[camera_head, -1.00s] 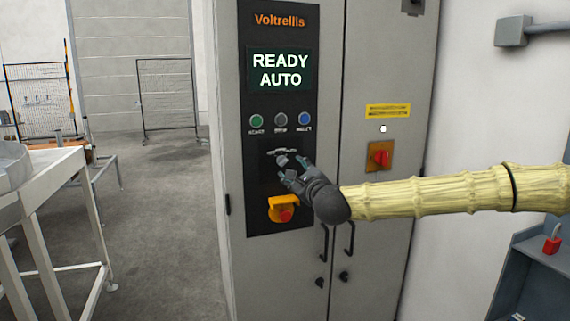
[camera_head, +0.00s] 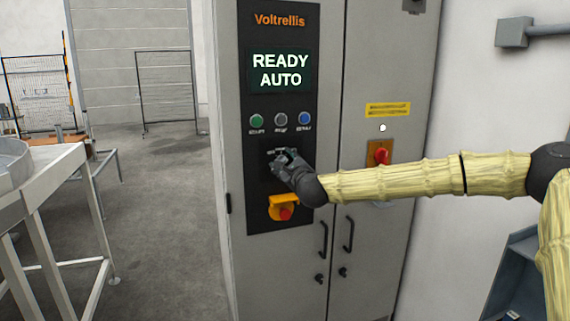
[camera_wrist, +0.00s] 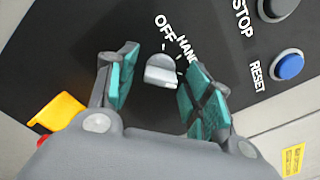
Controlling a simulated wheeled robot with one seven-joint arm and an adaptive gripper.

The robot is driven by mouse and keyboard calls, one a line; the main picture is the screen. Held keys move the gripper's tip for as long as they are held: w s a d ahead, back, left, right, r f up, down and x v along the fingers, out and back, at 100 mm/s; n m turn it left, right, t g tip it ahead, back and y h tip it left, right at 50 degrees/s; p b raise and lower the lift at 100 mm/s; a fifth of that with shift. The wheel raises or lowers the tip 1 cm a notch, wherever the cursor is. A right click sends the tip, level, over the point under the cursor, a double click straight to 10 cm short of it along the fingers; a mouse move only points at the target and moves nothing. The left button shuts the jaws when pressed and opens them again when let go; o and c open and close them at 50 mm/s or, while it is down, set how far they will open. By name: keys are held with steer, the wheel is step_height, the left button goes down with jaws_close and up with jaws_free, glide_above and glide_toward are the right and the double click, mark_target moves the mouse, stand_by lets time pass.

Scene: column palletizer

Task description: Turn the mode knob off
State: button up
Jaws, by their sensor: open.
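The mode knob (camera_wrist: 160,70) is a grey knob on the black control panel, with the labels OFF and HAND beside it in the wrist view. My gripper (camera_wrist: 162,85) is open, with one teal-padded finger on each side of the knob. I cannot tell whether the fingers touch it. In the head view my gripper (camera_head: 288,158) is at the panel and hides most of the knob. The display (camera_head: 280,71) reads READY AUTO. The word AUTO by the knob is not visible in the wrist view.
A red emergency stop on a yellow housing (camera_head: 283,208) sits just below my gripper. Green, grey and blue buttons (camera_head: 304,119) are in a row above. A red rotary switch (camera_head: 381,154) is on the right cabinet door. Door handles (camera_head: 323,238) are lower down.

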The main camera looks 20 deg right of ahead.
steer(key=c, duration=1)
steer(key=shift+n, duration=0.3)
steer(key=n+b, duration=0.2)
steer(key=n, duration=0.1)
steer(key=shift+n+b, duration=0.3)
steer(key=shift+b, duration=0.05)
steer(key=n+b, duration=0.2)
steer(key=n, duration=0.3)
steer(key=shift+r, duration=0.1)
steer(key=n+b, duration=0.1)
steer(key=n, duration=0.5)
steer(key=shift+b, duration=0.3)
steer(key=shift+r+n+b, duration=0.1)
steer(key=shift+n+b, duration=0.45)
steer(key=shift+n, duration=1.75)
